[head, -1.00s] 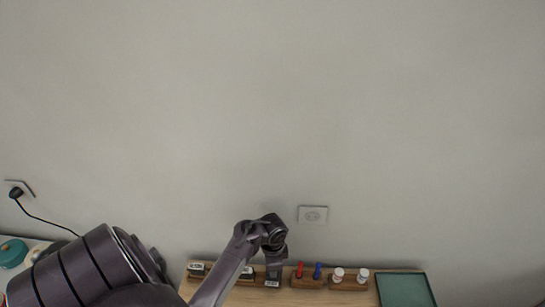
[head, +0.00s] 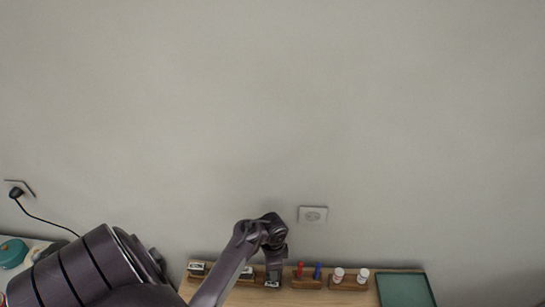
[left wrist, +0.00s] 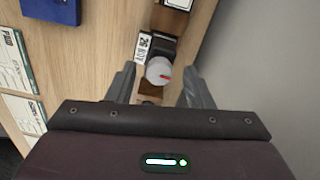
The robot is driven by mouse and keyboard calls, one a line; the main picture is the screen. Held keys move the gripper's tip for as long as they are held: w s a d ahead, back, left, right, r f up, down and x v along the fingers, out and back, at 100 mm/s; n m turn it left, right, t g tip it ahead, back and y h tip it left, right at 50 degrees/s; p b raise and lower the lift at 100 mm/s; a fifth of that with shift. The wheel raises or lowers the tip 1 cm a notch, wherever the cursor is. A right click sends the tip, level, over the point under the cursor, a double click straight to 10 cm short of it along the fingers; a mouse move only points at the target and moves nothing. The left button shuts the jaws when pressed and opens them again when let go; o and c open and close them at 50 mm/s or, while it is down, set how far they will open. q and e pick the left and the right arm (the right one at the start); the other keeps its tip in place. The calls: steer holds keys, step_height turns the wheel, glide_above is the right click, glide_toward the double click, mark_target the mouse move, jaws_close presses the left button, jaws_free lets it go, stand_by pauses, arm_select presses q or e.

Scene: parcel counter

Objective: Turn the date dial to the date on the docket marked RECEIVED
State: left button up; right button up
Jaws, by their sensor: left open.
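The date dial (left wrist: 158,70) is a round white knob with a red mark, on a dark stamp body (left wrist: 163,45). A small white label (left wrist: 142,47) beside it seems to read 26 NOV, at an angle. My left gripper (left wrist: 158,76) is open, with one finger on each side of the dial and no clear contact. Two dockets lie at the left of the wrist view; one (left wrist: 14,60) is headed PAID, and the heading of the other (left wrist: 24,114) is unclear. No docket marked RECEIVED is legible. My right gripper is not in view.
A blue block (left wrist: 50,8) lies near the dockets. Along the back of the counter stand a red marker (head: 299,270), a blue marker (head: 317,270) and two white bottles, one (head: 338,275) beside the other (head: 362,276). A green tray (head: 405,291) is at right. The wall is close behind.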

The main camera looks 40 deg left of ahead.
arm_select(q)
step_height(320, 180, up, 6)
steer(key=shift+w+r, duration=0.15)
steer(key=shift+r, duration=0.6)
steer(key=shift+a, duration=0.1)
